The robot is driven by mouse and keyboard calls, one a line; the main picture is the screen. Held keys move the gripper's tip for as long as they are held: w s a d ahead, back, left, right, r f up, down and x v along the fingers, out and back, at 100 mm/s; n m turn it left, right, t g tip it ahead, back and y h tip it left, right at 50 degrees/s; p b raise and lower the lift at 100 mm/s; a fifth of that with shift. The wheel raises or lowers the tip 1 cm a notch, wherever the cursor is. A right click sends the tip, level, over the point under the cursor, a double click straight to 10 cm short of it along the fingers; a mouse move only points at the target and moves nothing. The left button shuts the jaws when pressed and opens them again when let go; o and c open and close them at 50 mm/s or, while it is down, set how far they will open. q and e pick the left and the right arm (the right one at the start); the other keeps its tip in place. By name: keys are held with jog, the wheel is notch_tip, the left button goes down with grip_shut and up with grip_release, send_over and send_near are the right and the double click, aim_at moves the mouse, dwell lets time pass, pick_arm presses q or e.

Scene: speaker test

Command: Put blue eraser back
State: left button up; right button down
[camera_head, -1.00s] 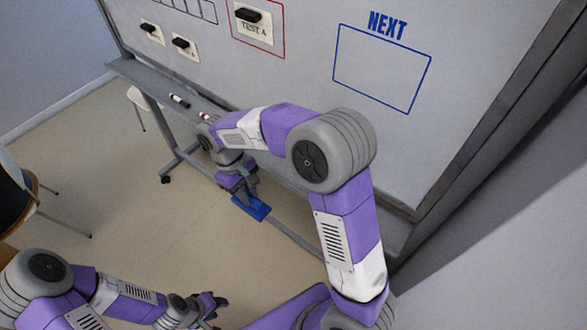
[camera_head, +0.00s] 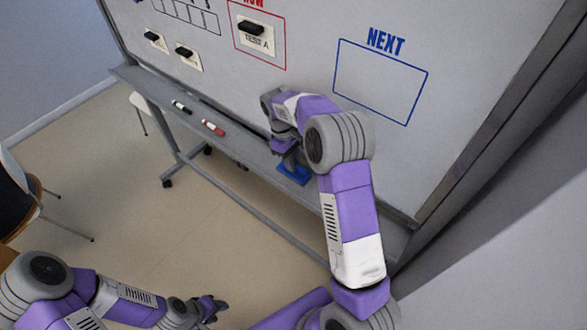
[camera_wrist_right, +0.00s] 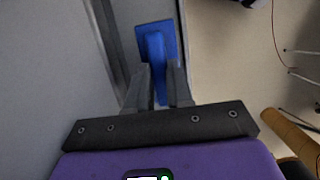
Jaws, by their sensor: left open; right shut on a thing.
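The blue eraser (camera_head: 294,174) is in my right gripper (camera_head: 288,160), over or at the whiteboard's tray (camera_head: 245,155). In the right wrist view the eraser (camera_wrist_right: 155,42) shows its blue back and handle, with the right gripper's fingers (camera_wrist_right: 158,88) closed on the handle. I cannot tell whether the eraser touches the tray. My left gripper (camera_head: 214,307) is open and empty, low at the bottom of the head view, far from the board.
A black marker (camera_head: 181,107) and a red marker (camera_head: 213,128) lie on the tray to the left. Black magnets hold cards (camera_head: 189,58) on the whiteboard (camera_head: 300,70). A chair (camera_head: 25,200) stands at the left. The floor between is clear.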

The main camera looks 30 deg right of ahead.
jog(key=x, duration=0.2)
jog(key=w+x, duration=0.1)
jog(key=x, duration=0.1)
jog(key=shift+s+a, duration=0.1)
jog(key=shift+a, duration=0.05)
jog(key=shift+f, duration=0.5)
jog(key=c, duration=1)
grip_release()
jog(key=v, duration=1.2)
jog(key=shift+p, duration=0.3)
jog(key=shift+f, duration=0.1)
